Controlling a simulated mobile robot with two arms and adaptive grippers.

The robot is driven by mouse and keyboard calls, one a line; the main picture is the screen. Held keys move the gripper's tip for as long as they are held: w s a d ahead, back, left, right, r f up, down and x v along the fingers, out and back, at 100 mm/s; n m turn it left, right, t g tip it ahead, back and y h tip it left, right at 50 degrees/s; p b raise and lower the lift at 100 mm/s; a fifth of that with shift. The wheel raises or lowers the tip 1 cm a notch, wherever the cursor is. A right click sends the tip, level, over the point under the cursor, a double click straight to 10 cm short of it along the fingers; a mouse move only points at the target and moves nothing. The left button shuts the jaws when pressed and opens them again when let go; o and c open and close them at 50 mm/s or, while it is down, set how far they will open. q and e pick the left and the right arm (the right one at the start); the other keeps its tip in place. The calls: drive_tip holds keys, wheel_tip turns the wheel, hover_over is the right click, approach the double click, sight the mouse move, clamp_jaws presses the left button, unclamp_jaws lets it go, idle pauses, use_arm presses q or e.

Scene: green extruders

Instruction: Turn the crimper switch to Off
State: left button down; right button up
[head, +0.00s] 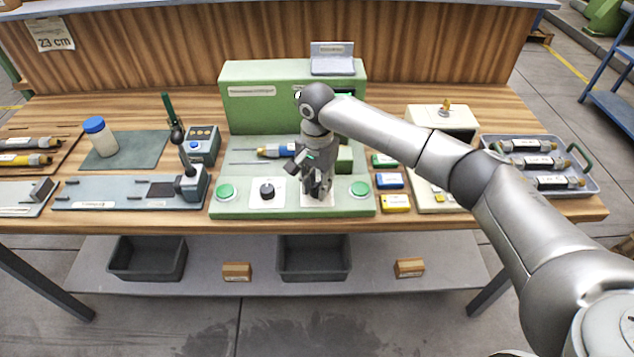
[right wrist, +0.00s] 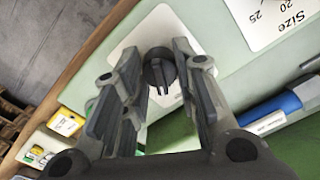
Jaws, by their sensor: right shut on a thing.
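The green crimper (head: 292,205) stands on the bench, with a pale green front panel. My right gripper (head: 317,190) points down at the right-hand white plate of that panel. In the right wrist view, the black switch knob (right wrist: 159,70) sits on a white plate (right wrist: 150,38) between the fingers of my right gripper (right wrist: 158,88), which is shut on it. The knob's light pointer mark faces toward the bottom of that view. The plate's markings are not readable. In the head view the gripper hides the knob. My left gripper is in no view.
A second black knob (head: 267,190) is on the panel's left white plate; the Size plate (right wrist: 275,22) shows in the right wrist view. Small coloured boxes (head: 396,203) stand close right.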

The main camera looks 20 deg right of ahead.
drive_tip(key=shift+r+n+p, duration=0.15)
drive_tip(key=shift+n+p, duration=0.25)
drive_tip(key=shift+p, duration=0.4)
drive_tip(key=shift+c, duration=0.4)
drive_tip(key=n+p, duration=0.3)
drive_tip(key=p, duration=0.2)
drive_tip(key=shift+n, duration=0.4)
drive_tip(key=n+p, duration=0.2)
drive_tip(key=n, duration=0.1)
drive_tip(key=shift+n, duration=0.3)
drive_tip(key=shift+n+p, duration=1.05)
drive_tip(key=shift+n, duration=0.75)
drive_tip(key=shift+f, duration=0.2)
drive_tip(key=o, duration=1.1)
drive_tip(key=shift+c, duration=0.2)
drive_tip(key=shift+r, duration=0.15)
